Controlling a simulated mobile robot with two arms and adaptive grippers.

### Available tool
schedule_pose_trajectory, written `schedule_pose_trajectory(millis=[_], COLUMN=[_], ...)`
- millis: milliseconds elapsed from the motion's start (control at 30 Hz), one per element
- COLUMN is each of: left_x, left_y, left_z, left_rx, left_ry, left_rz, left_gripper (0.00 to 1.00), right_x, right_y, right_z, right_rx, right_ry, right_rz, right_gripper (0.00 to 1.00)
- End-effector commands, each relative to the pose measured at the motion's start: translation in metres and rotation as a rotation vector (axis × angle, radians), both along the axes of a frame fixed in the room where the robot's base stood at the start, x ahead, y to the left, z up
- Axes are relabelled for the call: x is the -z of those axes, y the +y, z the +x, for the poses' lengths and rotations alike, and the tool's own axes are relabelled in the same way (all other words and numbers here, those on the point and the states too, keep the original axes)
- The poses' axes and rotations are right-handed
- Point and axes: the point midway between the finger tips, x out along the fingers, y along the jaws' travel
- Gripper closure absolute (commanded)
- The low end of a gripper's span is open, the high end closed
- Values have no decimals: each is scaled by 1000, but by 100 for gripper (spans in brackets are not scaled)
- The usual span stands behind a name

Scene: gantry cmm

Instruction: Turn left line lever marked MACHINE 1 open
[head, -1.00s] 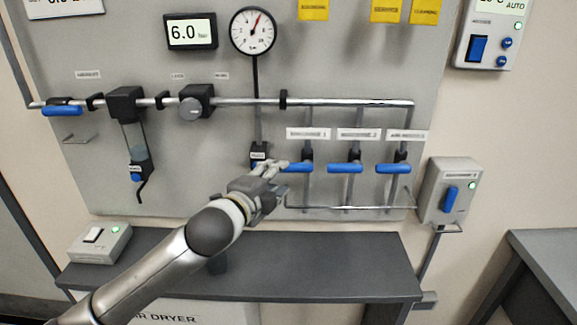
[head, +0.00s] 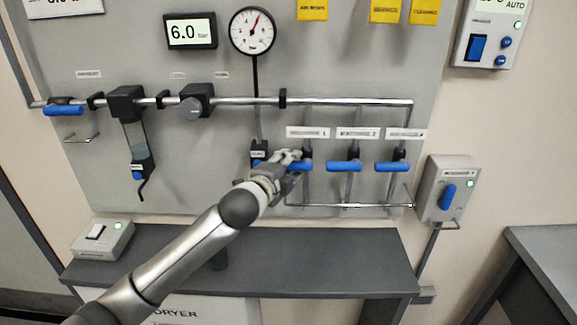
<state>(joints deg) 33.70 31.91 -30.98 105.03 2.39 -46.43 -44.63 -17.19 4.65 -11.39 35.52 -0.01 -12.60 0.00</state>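The left line lever (head: 301,166) is a blue handle lying horizontal across its vertical pipe, under a white label (head: 307,132) whose text is too small to read surely. My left gripper (head: 292,160) is at the left end of this lever, close to or touching it. Its fingers overlap the lever's left part and hide it, so whether they are apart or closed on it does not show. My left arm reaches up from the lower left. My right gripper is not in view.
Two similar blue levers, the middle one (head: 343,166) and the right one (head: 392,167), sit horizontal close by. A thin lower pipe (head: 350,206) runs below them. A grey bench (head: 300,262) stands beneath the panel. A switch box (head: 447,190) is at the right.

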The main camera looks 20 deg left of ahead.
Motion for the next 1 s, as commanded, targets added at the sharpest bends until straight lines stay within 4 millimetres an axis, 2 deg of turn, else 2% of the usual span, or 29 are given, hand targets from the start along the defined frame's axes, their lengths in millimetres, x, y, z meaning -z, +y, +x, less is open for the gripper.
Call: schedule_pose_trajectory(millis=[33,267,667,1000], left_x=[0,0,2,15], left_y=[0,0,0,-1], left_z=[0,0,0,0], left_rx=[0,0,0,1], left_ry=[0,0,-3,-52], left_rz=[0,0,-17,-189], left_gripper=[69,99,100,100], right_x=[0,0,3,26], right_y=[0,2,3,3], right_z=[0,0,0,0], right_rx=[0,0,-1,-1], right_ry=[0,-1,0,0], right_rz=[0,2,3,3], right_gripper=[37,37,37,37])
